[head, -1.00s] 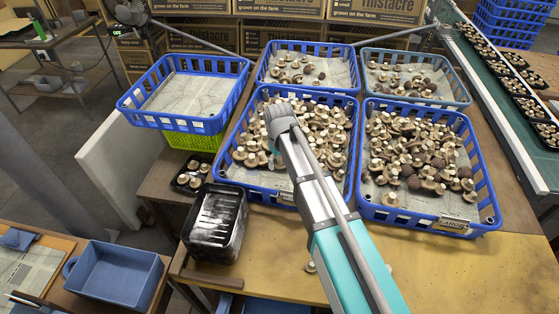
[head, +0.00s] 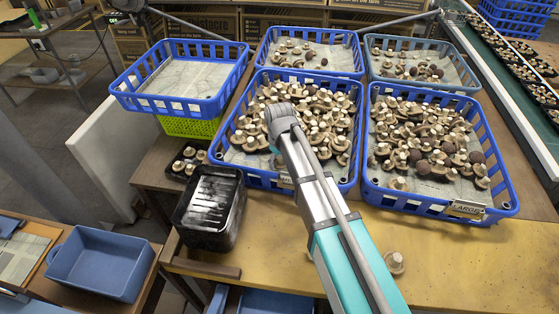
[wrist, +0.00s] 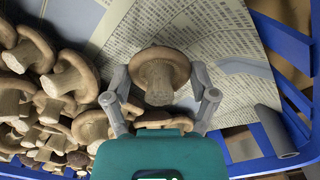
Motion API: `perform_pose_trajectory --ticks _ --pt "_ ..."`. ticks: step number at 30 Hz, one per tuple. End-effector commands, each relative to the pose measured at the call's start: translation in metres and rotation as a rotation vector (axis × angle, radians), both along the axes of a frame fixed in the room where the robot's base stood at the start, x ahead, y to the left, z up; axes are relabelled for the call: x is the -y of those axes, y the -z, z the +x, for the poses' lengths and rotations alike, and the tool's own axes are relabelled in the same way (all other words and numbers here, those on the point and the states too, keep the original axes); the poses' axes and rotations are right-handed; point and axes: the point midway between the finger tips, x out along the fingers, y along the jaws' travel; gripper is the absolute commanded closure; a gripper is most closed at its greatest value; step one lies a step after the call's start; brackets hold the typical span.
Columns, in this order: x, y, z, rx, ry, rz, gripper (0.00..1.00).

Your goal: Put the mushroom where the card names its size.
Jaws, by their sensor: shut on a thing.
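A brown-capped mushroom with a pale stem (wrist: 158,82) is between the fingers of my gripper (wrist: 160,76) in the wrist view. The gripper is shut on it, over the paper lining of a blue crate. In the head view my arm reaches over the front left crate (head: 232,172), and the fingers and held mushroom are hidden. A card (head: 467,208) on the front right crate (head: 400,202) seems to read LARGE. A card (head: 285,182) on the front left crate is partly behind my arm and unreadable.
Two back crates (head: 262,66) (head: 470,88) hold fewer mushrooms. An empty paper-lined crate (head: 125,100) stands at left on a green one (head: 190,127). A black tub (head: 205,236) and a loose mushroom (head: 394,262) are on the table. A blue bin (head: 100,266) is at lower left.

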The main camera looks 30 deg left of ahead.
Motion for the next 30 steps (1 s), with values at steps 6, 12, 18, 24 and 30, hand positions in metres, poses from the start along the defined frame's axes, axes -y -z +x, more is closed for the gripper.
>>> perform_pose_trajectory --ticks 6,12,18,24,30 --pt "0.0 0.019 0.0 0.0 0.001 0.0 0.49" --pt "0.0 0.025 0.0 0.0 0.001 0.0 0.49" --pt "0.001 0.025 0.001 0.0 0.001 0.0 0.49" --pt "0.001 0.025 0.001 0.0 0.002 0.0 0.49" --pt "0.001 0.025 0.001 0.0 0.002 0.0 0.15"
